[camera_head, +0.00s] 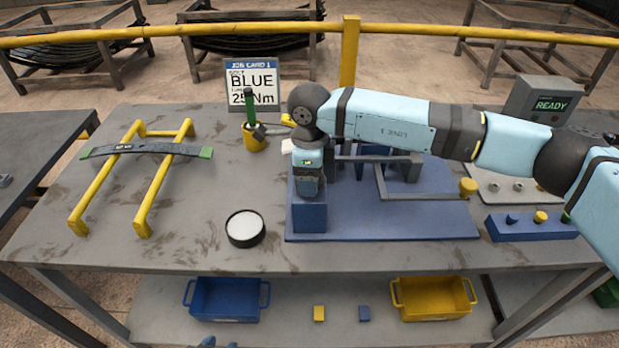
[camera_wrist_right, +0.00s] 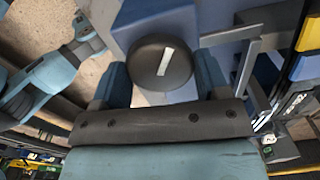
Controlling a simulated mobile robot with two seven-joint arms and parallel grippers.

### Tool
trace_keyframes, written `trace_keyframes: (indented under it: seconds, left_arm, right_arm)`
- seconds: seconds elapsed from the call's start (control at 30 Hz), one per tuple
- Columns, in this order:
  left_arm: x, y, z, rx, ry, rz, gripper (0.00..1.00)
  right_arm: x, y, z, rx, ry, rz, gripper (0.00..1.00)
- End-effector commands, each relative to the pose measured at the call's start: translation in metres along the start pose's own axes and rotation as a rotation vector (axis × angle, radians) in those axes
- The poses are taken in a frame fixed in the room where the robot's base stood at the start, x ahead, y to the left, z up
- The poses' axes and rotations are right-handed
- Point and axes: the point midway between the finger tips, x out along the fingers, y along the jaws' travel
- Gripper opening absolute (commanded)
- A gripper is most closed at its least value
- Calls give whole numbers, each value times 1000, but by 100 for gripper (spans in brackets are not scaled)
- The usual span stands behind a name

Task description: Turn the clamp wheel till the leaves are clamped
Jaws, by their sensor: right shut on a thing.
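The clamp wheel (camera_wrist_right: 150,68) is a dark round knob with a white mark, seen in the right wrist view. My right gripper (camera_wrist_right: 163,78) has a finger on either side of it and is shut on it. In the head view my right gripper (camera_head: 309,186) points down over a blue block (camera_head: 310,217) at the left end of the blue fixture plate (camera_head: 430,222); it hides the wheel there. A dark leaf (camera_head: 148,149) with green ends lies across a yellow stand. Whether leaves sit in the clamp is hidden by my arm. My left arm (camera_wrist_right: 40,85) partly shows; its fingers are unclear.
A grey lever with a yellow knob (camera_head: 467,187) reaches over the plate. A READY box (camera_head: 540,100) and blue button strip (camera_head: 530,228) are right.

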Motion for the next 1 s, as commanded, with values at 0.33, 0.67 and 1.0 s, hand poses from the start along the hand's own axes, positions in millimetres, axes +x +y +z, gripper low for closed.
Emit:
trace_keyframes:
  seconds: [0.33, 0.67, 1.0]
  left_arm:
    - [4, 1, 4, -12, -5, 0, 43]
    - [4, 0, 4, -9, -7, 0, 43]
    - [3, -2, 6, 2, -9, 0, 43]
  right_arm:
    - [0, 0, 0, 62, 0, -1, 45]
    - [0, 0, 0, 64, 0, 0, 45]
    - [0, 0, 0, 63, 0, 0, 94]
